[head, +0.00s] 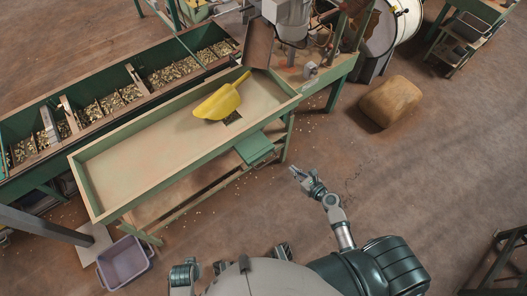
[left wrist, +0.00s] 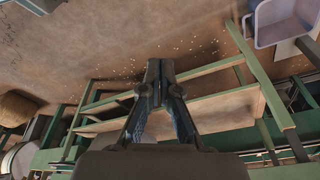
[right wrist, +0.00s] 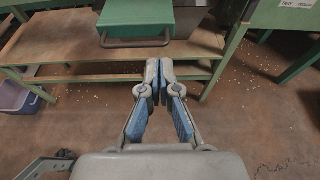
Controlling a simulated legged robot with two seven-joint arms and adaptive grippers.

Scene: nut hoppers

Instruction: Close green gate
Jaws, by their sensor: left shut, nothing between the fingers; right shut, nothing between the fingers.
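The green gate (head: 253,147) is a flat green plate sticking out from the near side of the sorting tray, toward its right end. In the right wrist view the gate (right wrist: 150,17) shows at the top, with a grey bar handle (right wrist: 136,43) on its front. My right gripper (head: 297,173) is shut and empty, to the right of and below the gate in the head view, apart from it. Its fingertips (right wrist: 159,66) appear just below the handle in the right wrist view. My left gripper (left wrist: 160,68) is shut and empty, with the table frame behind it.
A yellow scoop (head: 221,101) lies on the long tray (head: 135,158), beside a dark opening. Green hoppers (head: 105,95) of nuts stand behind. A lavender bin (head: 125,262) is at lower left. A sack (head: 390,101) lies on the floor at right. Floor right of my right gripper is clear.

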